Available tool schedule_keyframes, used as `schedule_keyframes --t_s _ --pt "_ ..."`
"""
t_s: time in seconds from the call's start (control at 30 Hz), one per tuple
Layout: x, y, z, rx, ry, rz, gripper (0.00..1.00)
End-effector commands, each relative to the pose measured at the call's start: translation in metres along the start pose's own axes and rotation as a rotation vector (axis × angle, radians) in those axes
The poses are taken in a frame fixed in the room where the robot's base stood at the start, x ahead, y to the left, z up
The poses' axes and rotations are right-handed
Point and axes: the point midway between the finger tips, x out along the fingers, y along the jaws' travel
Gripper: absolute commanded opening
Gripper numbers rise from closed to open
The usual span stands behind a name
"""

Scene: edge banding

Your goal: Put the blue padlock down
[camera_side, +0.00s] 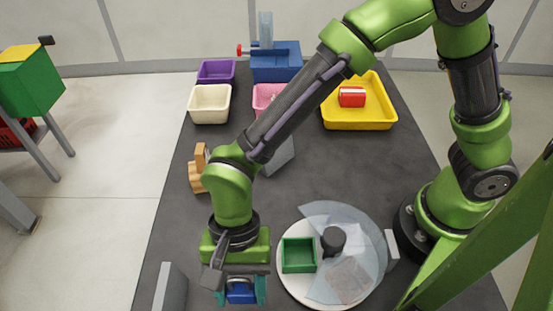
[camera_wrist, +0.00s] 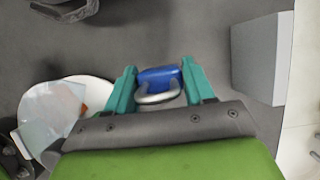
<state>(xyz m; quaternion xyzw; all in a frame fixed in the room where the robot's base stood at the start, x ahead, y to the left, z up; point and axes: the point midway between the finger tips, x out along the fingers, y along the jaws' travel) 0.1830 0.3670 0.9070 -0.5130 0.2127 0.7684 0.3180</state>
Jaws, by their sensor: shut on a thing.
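The blue padlock (camera_side: 240,292) is between the teal fingers of my gripper (camera_side: 241,290), low in the side view at the front of the dark table. In the wrist view the padlock (camera_wrist: 160,78) shows its blue body and a silver shackle, with a finger of my gripper (camera_wrist: 160,88) against each side. My gripper is shut on it. I cannot tell whether the padlock touches the table.
A grey block (camera_side: 169,288) stands close to the left of my gripper. A round white turntable (camera_side: 292,288) with a green box (camera_side: 298,255) is at its right. A yellow tray (camera_side: 385,118), a cream bin (camera_side: 209,104) and a wooden object (camera_side: 197,175) stand farther back.

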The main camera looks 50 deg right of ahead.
Motion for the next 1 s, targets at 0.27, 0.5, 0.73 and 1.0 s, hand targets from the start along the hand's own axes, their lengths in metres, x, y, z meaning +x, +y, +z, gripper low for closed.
schedule_keyframes --t_s 0.27,0.5,0.73,1.0 --pt "0.031 0.0 -0.013 0.002 -0.001 0.002 0.21" --pt "0.042 -0.001 -0.018 0.001 -0.001 -0.002 0.21" --pt "0.044 -0.001 -0.018 0.001 0.0 -0.001 0.21" --pt "0.044 -0.001 -0.019 0.001 0.0 -0.002 0.79"
